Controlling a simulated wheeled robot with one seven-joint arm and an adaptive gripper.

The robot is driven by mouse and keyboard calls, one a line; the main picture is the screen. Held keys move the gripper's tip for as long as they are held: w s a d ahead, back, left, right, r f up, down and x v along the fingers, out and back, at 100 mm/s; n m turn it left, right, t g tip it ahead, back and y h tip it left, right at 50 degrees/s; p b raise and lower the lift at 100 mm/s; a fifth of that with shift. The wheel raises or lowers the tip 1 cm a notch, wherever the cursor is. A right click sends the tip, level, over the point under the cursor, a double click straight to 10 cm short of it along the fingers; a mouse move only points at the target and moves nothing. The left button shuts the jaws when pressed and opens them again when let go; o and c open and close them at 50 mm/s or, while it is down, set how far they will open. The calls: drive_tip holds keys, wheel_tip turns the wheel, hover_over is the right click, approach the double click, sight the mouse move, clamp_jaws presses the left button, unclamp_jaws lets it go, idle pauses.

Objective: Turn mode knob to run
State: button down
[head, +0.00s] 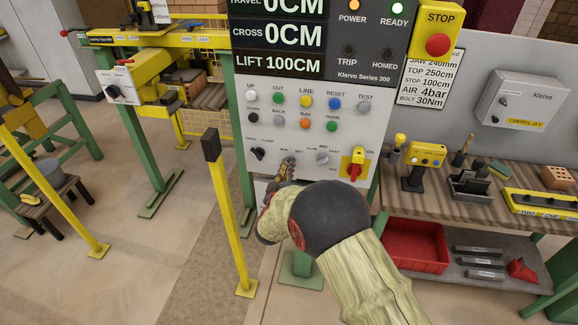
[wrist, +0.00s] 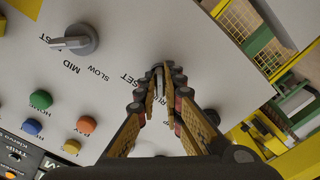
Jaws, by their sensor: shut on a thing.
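The control panel (head: 310,108) stands upright ahead of me. My gripper (head: 288,168) is at its lower row, by the RUN and SET lettering. In the wrist view my gripper (wrist: 158,88) is shut on the mode knob (wrist: 158,78), with a finger on each side of it. Only a narrow part of the knob shows between the fingertips. In the head view the fingers hide the knob, and I cannot tell which label its pointer faces. In the wrist view the fingers partly cover the RUN label.
A black knob (head: 257,153) is left of my gripper; a grey speed knob (head: 322,157) and a red-and-yellow switch (head: 354,165) are right. Several coloured buttons (head: 306,124) sit above. A yellow post (head: 228,210) stands on the floor at left, a workbench (head: 460,200) at right.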

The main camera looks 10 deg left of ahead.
drive_tip(key=shift+r, duration=0.2)
drive_tip(key=c, duration=1.9)
unclamp_jaws()
drive_tip(key=shift+w, duration=0.1)
drive_tip(key=shift+a, duration=0.1)
drive_tip(key=shift+f, duration=0.1)
drive_tip(key=s, duration=1.2)
drive_tip(key=shift+a, duration=0.2)
drive_tip(key=shift+f, duration=0.15)
